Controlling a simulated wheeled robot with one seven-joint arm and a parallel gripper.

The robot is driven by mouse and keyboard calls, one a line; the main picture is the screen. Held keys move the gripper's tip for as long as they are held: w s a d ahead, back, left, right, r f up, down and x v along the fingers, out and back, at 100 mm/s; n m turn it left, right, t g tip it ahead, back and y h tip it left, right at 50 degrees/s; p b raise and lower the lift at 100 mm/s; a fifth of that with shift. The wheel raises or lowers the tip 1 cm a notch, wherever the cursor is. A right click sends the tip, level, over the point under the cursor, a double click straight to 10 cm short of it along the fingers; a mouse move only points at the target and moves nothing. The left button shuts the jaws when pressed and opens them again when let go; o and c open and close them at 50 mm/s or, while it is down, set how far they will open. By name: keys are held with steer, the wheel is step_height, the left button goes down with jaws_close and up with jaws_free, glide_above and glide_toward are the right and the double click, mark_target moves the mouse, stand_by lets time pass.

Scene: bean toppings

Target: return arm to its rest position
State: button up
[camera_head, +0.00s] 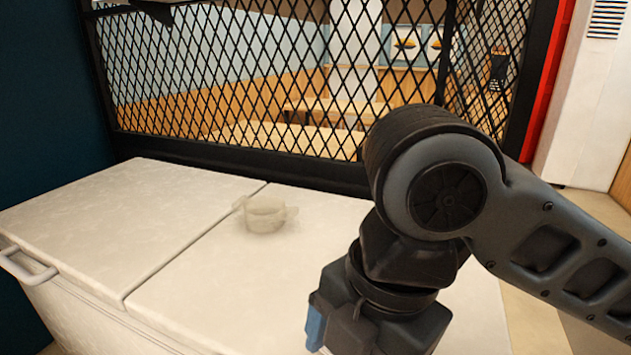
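My arm (540,245) reaches in from the right side of the head view. It bends at a large dark joint, and its wrist part points down over the right part of the white chest. My gripper's fingertips are below the bottom edge or hidden behind the wrist, so I cannot see them or anything between them. A small translucent pale bowl with side handles (265,214) stands upright on the chest lid, to the left of my arm and apart from it.
The white chest (130,220) has a seam across its lid and a handle (27,266) at the left. A black mesh barrier (250,80) stands behind it. A dark wall is at the left. A white cabinet (590,100) stands at the right. The lid left of the bowl is clear.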

steer(key=a+r+m+t+y, duration=0.2)
steer(key=a+r+m+y, duration=0.1)
steer(key=a+m+y, duration=0.4)
steer(key=a+r+m+t+y, duration=0.25)
steer(key=a+y, duration=0.25)
steer(key=a, duration=0.3)
steer(key=s+d+f+m+t+h, duration=0.2)
steer(key=d+f+m+t+h, duration=0.3)
steer(key=d+m, duration=0.35)
steer(key=s+d+f+m+t+h, duration=0.2)
steer(key=d+f+m+t, duration=0.45)
steer(key=f+m, duration=0.2)
steer(key=s+d+f+h, duration=0.1)
steer(key=s+d+h, duration=0.2)
steer(key=s+d, duration=0.5)
steer(key=s+d+f+g+h, duration=0.1)
steer(key=s+d+f+h, duration=0.1)
steer(key=s+d, duration=0.7)
steer(key=s+h, duration=0.1)
steer(key=s, duration=0.2)
steer(key=shift+s+h, duration=0.3)
steer(key=shift+s, duration=0.1)
steer(key=shift+d, duration=0.1)
